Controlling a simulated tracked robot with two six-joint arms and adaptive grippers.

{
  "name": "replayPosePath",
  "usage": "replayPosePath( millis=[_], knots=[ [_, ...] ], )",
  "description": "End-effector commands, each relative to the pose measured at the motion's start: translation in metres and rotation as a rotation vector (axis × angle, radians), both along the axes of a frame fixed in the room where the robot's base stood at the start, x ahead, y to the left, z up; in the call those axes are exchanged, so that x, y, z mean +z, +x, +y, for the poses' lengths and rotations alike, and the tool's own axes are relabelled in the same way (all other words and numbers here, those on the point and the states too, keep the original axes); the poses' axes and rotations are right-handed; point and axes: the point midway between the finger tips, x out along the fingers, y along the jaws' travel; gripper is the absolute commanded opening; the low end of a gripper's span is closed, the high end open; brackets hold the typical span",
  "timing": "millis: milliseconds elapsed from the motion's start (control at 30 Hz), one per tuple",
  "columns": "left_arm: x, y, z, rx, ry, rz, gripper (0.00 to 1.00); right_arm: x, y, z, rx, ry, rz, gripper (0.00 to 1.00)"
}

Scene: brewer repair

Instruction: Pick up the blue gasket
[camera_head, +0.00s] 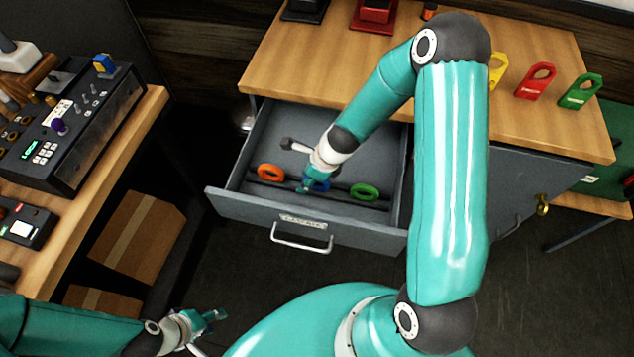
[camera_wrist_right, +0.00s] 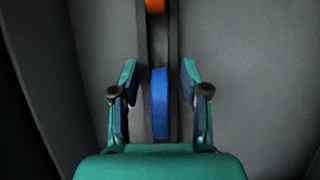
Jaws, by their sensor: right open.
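The blue gasket (camera_head: 321,186) stands on edge in a dark rack inside the open drawer, between an orange gasket (camera_head: 271,171) and a green gasket (camera_head: 364,191). In the head view my right gripper (camera_head: 306,188) is down in the drawer and partly covers the blue gasket. In the right wrist view the blue gasket (camera_wrist_right: 160,103) lies between the two open fingers of my right gripper (camera_wrist_right: 160,85), with a gap on each side. The orange gasket (camera_wrist_right: 155,5) shows at the top edge there. My left gripper (camera_head: 214,316) is low at the left, away from the drawer; its fingers are too small to judge.
The grey drawer (camera_head: 255,207) is pulled out, with its walls around my right gripper. The wooden counter (camera_head: 300,60) is above it, bearing yellow, red (camera_head: 536,82) and green tags. A side bench with a control box (camera_head: 70,130) stands left. Cardboard boxes (camera_head: 135,235) sit below it.

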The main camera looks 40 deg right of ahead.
Motion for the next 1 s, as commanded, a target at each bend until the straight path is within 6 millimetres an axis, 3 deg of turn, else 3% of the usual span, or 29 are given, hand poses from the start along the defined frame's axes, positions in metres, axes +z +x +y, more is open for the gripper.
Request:
replayPosePath(
  millis=[33, 300, 733, 1000],
  knots=[
    [0.001, 0.0, 0.0, 0.0, 0.0, 0.0, 0.4, 0.0, 0.0, 0.0, 0.0, 0.0, 0.0, 0.46],
    [0.0, 0.0, 0.0, 0.0, 0.0, 0.0, 0.4, 0.0, 0.0, 0.0, 0.0, 0.0, 0.0, 0.01],
    [0.003, 0.0, 0.0, 0.0, 0.0, 0.0, 0.4, 0.003, 0.0, 0.0, 0.0, 0.0, 0.0, 0.0],
    [0.022, 0.0, 0.0, 0.0, 0.0, 0.0, 0.4, 0.023, 0.0, 0.0, 0.001, 0.0, 0.0, 0.0]
  ],
)
